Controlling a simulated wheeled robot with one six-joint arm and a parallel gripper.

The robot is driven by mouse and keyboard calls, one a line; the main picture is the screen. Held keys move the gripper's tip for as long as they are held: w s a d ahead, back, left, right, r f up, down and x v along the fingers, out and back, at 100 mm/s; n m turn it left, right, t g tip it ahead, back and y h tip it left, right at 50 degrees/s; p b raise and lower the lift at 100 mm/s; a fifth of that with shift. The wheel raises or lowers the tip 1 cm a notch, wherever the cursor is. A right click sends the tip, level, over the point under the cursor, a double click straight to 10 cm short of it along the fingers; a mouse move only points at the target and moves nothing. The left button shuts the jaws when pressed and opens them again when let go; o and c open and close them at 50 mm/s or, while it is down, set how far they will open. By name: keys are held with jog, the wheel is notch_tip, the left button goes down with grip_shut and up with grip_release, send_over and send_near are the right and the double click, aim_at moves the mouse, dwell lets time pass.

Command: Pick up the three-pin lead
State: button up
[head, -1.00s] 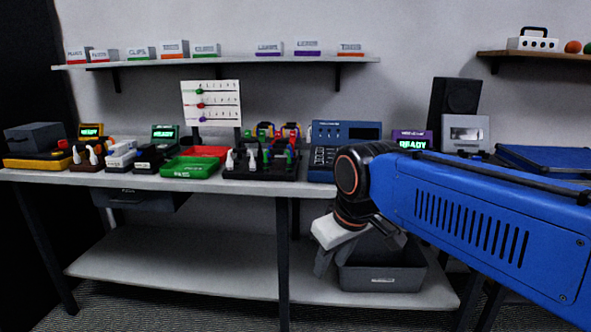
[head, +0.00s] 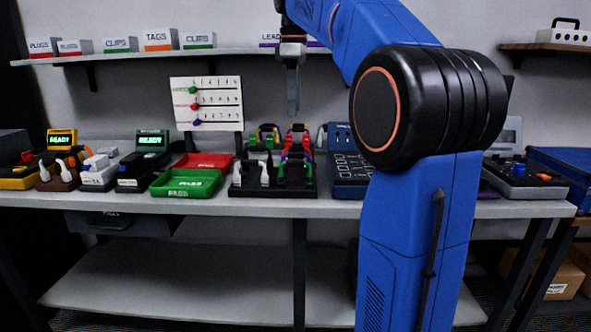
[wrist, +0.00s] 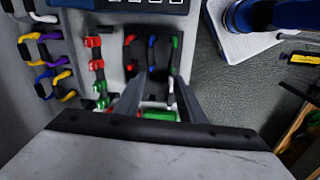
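My gripper (head: 293,108) hangs fingers down, in the air above the black cable rack (head: 248,192) on the bench. In the wrist view its two fingers (wrist: 159,78) stand apart with a gap between them, and nothing is held. Beyond and between them is a dark holder with red, blue and green leads (wrist: 174,55); one white end (wrist: 171,92) shows near the right finger. In the head view, leads with white plugs (head: 265,172) sit at the rack's left and coloured leads (head: 298,160) at its right. Pin counts are too small to read, so I cannot tell which is the three-pin lead.
Red (head: 210,160) and green (head: 186,184) trays lie left of the rack. A blue tester (head: 342,172) stands right of it, partly behind my arm. A white chart board (head: 207,103) and a shelf (head: 130,54) with labelled boxes are behind. The lower shelf is mostly clear.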

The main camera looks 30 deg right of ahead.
jog(key=w+d+r+n, duration=0.1)
jog(key=w+d+r, duration=0.1)
send_near(296, 153)
notch_tip(296, 153, down, 10)
jog(key=shift+w+d+f, duration=0.1)
jog(key=shift+w+f, duration=0.05)
grip_shut()
dwell(0.8)
